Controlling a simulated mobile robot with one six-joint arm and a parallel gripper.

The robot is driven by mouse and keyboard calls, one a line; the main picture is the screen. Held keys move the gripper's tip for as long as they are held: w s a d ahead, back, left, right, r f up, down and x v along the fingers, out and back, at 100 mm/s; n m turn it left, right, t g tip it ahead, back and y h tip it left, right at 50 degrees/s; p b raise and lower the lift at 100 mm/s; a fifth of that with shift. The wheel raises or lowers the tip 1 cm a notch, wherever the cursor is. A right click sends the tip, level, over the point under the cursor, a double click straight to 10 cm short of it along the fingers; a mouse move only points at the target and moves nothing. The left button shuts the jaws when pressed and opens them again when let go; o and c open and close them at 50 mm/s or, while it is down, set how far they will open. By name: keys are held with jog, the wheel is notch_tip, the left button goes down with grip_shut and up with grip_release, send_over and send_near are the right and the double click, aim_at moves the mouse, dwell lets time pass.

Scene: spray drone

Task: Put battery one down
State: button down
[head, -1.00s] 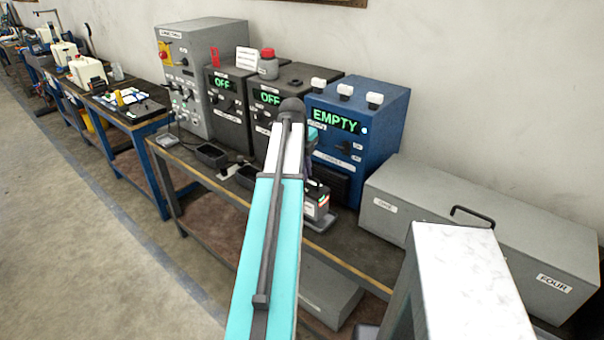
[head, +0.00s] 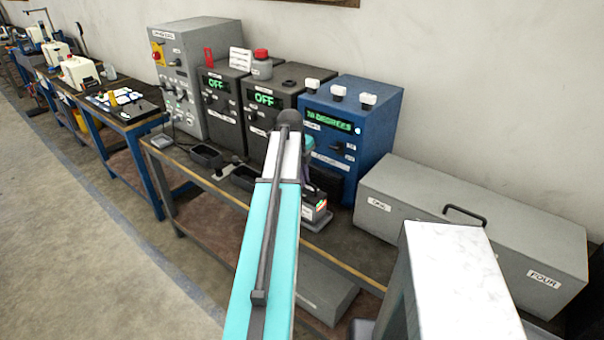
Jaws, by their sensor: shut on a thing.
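Battery one (head: 313,214) is a small dark and pale block with a red and green mark. It stands upright on or just above the bench, in front of the blue unit (head: 362,130). My gripper (head: 313,193) is shut on its top, mostly hidden behind my teal and white arm. I cannot tell whether the battery's underside touches the surface. The blue unit's green display reads something like "18 DEGREES".
Two dark units reading OFF (head: 216,100) and a grey control cabinet (head: 178,80) stand along the wall. Black trays (head: 207,156) lie before them. A long grey box (head: 470,215) fills the bench's right. The floor at left is clear.

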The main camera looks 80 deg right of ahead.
jog(key=shift+f, duration=0.1)
dwell(0.4)
jog(key=c, duration=1.8)
grip_release()
jog(key=shift+f, duration=0.1)
jog(key=shift+c, duration=0.2)
jog(key=shift+a, duration=0.1)
jog(key=b+v, duration=0.2)
jog(key=v, duration=1)
jog(key=shift+b, duration=0.35)
